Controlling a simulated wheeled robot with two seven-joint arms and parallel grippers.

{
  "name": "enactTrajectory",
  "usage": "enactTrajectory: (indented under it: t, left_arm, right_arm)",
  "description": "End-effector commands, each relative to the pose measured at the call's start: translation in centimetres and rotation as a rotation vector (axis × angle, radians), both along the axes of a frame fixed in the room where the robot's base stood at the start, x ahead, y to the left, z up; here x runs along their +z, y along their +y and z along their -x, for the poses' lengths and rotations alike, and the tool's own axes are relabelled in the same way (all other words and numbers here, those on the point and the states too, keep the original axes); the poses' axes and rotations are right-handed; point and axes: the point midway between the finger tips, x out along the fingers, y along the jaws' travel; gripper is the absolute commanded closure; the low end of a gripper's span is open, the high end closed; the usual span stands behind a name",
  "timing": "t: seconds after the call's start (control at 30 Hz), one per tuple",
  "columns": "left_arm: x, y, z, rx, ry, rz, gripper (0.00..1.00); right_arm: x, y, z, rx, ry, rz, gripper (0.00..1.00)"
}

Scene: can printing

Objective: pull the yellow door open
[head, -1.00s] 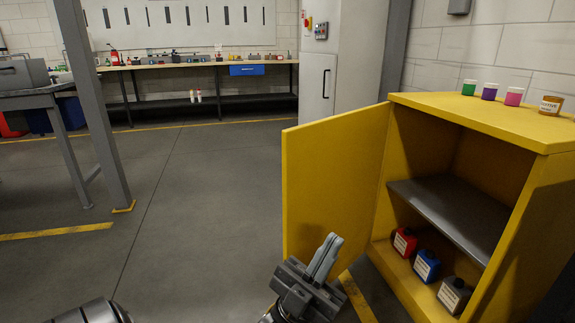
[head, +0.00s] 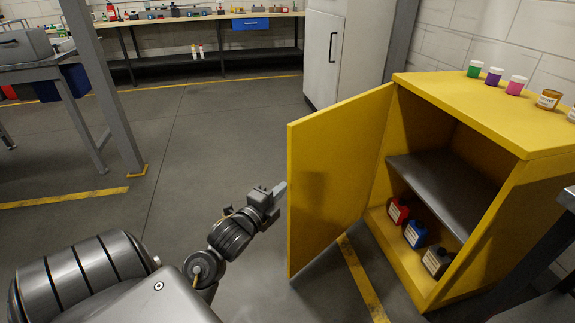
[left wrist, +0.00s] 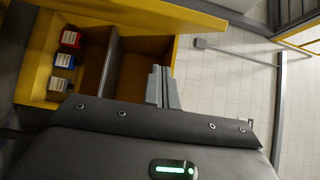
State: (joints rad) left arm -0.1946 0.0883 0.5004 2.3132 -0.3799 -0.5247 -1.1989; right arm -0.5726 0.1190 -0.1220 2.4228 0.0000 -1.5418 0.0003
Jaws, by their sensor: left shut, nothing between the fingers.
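The yellow door (head: 335,180) of the yellow cabinet (head: 480,115) stands open, swung out to the left, with the shelf inside exposed. My left gripper (head: 279,193) is shut and empty. Its fingertips are just left of the door's free edge in the head view; I cannot tell whether they touch it. In the left wrist view, the closed fingers (left wrist: 163,88) appear in front of the open cabinet (left wrist: 150,42). My right gripper is not in view.
A grey post (head: 105,85) rises at left. Open floor (head: 215,130) lies left of the door.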

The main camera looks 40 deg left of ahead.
Motion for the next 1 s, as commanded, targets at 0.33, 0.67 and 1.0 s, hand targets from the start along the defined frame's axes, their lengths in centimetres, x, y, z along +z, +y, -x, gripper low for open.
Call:
enactTrajectory:
  t: [0.33, 0.67, 1.0]
  left_arm:
    - [0.1, 0.7, -5.3, -0.002, -0.007, 0.005, 1.0]
    - [0.1, 3.1, -10.0, 0.0, -0.003, -0.001, 1.0]
    - [0.1, 5.3, -10.1, -0.002, -0.004, 0.004, 1.0]
  right_arm:
    - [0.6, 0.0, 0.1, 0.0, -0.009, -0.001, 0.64]
    - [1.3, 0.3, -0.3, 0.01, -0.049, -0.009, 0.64]
    - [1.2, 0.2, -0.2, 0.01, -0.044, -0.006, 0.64]
